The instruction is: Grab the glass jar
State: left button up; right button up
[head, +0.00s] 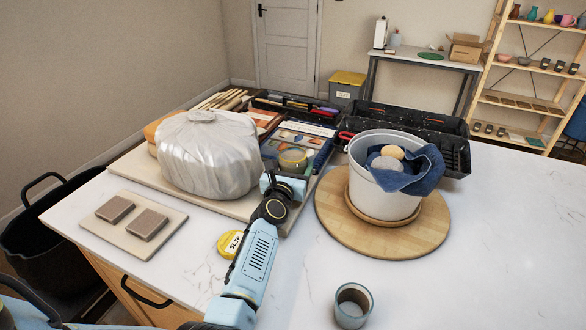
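A small round jar-like glass (293,157) with a yellowish rim stands by the books, just beyond my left gripper (285,181). The gripper's body covers the lower part of this glass. Its fingertips are not clearly visible, so I cannot tell whether they touch it or are open or shut. Which of the two is the task's jar is unclear. My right gripper is out of view.
A plastic-wrapped lump (207,152) on a board is left of the gripper. A white bucket (383,190) with a blue cloth stands on a round wooden board (425,235) to the right. A yellow SLIP lid (231,244) lies beside my arm. The front right tabletop is clear.

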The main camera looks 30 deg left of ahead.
aim_at(293, 148)
pick_arm(q)
jog(key=shift+r, duration=0.15)
jog(key=c, duration=0.4)
jog(key=shift+o, duration=0.2)
jog(key=shift+r, duration=0.15)
jog(key=shift+r+p, duration=1.5)
jog(key=shift+r, duration=1.05)
jog(key=shift+r+p, duration=0.95)
jog(key=shift+r, duration=1.3)
